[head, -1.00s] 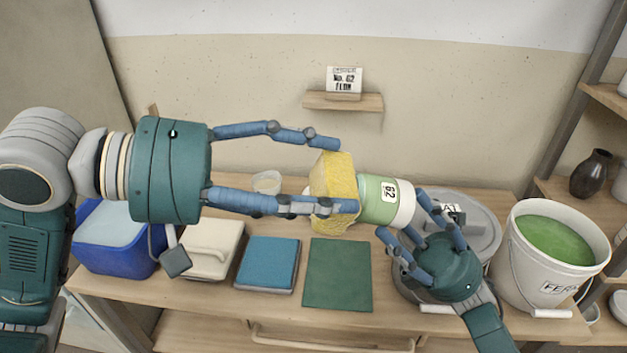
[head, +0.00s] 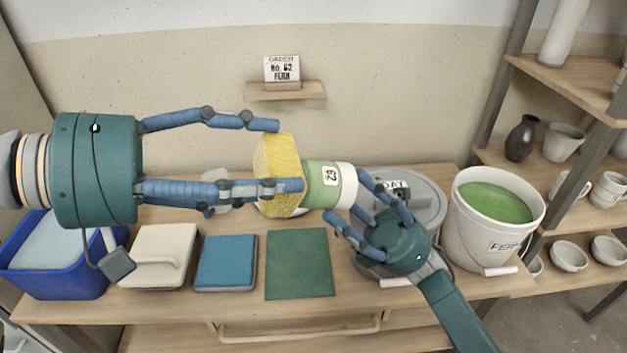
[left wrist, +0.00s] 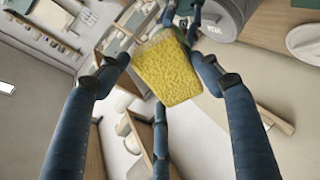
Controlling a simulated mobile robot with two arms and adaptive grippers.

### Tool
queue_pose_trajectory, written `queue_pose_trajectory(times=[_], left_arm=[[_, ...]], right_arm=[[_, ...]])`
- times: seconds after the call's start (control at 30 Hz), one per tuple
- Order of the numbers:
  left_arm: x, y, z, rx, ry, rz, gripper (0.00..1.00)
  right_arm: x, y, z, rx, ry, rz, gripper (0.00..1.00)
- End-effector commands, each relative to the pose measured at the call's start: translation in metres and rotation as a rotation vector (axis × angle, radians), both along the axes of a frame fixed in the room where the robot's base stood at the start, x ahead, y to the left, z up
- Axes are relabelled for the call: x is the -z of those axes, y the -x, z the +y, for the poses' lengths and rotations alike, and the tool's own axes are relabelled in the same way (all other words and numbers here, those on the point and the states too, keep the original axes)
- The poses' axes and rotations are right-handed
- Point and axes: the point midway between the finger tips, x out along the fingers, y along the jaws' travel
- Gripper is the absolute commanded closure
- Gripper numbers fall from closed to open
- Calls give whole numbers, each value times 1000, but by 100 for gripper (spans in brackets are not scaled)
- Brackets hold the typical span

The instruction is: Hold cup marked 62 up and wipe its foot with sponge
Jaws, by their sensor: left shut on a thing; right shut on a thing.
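The cup marked 62 (head: 322,186) is pale green with a white band. It lies sideways in the air in the head view. My right gripper (head: 368,204) is shut on its white end, at the right. My left gripper (head: 285,160) is shut on a yellow sponge (head: 280,178). The sponge's right face is against the cup's green left end, which it hides. The sponge also shows in the left wrist view (left wrist: 168,70), between my left fingers (left wrist: 165,75), and it hides most of the cup there.
A white bucket of green glaze (head: 460,245) stands at right, beside a lidded bucket (head: 430,190). A green mat (head: 299,264), a blue pad (head: 226,262), a cream block with a handle (head: 160,250) and a blue tub (head: 75,280) line the table front. An order card (head: 282,69) stands on a small shelf.

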Motion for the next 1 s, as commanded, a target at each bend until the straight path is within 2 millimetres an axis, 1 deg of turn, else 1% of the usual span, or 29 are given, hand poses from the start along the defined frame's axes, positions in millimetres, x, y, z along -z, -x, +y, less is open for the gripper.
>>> queue_pose_trajectory(times=[0.07, 0.5, 0.57, 0.8, 1.0], left_arm=[[8, 1, 2, 0, -3, 4, 53], [29, 3, 11, 0, -3, 2, 53], [28, 3, 11, 1, -2, 0, 53], [13, 1, 6, 1, -2, -3, 53], [7, 1, 3, 0, -2, -2, 53]], right_arm=[[-1, 1, 0, -2, -1, -2, 100], [-1, 0, 0, -1, -2, -2, 100], [-1, 0, 0, -1, -2, -2, 100], [-1, 0, 0, 0, -2, -1, 100], [-1, 0, 0, -1, -2, -1, 100]])
